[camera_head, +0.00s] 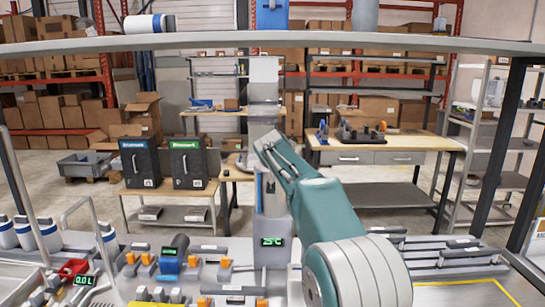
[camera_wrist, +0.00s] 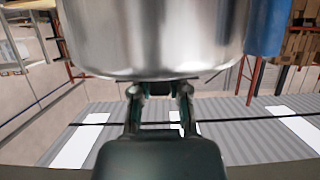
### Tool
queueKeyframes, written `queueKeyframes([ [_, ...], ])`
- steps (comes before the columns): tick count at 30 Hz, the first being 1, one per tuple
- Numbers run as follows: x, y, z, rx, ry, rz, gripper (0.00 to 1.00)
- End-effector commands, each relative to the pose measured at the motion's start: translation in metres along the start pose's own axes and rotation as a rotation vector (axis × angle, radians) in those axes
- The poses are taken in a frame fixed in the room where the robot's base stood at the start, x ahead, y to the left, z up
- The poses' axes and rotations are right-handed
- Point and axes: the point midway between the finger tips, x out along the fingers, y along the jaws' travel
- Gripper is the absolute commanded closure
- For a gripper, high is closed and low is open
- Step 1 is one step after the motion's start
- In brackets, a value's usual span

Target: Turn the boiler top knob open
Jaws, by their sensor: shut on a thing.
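The boiler is a tall grey column (camera_head: 265,105) with a green 25°C display (camera_head: 273,241) low on its front, in the middle of the head view. My teal arm reaches up to it from the lower right. My gripper (camera_head: 262,145) is at the boiler's upper part and covers some of it. In the wrist view my gripper's two fingers (camera_wrist: 160,100) are shut on a small dark part, taken to be the boiler top knob (camera_wrist: 160,88), just under a large shiny metal cylinder (camera_wrist: 155,35). The knob is mostly hidden and its turn angle cannot be told.
A long shelf (camera_head: 210,42) crosses above the boiler, with a blue object (camera_head: 272,15) on it. Valves and small blocks crowd the bench at lower left, beside a red device (camera_head: 74,268) reading 0.0L. Metal rails (camera_head: 440,252) lie to the right. Black boxes (camera_head: 188,163) stand behind.

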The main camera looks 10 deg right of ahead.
Motion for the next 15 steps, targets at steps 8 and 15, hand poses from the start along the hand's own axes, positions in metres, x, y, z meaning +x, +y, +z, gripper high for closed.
queueKeyframes([
  [8, 0.0006, -0.0017, 0.0008, -0.006, 0.000, -0.008, 1.00],
  [15, 0.0006, -0.0017, 0.0009, -0.006, -0.001, -0.008, 0.44],
])
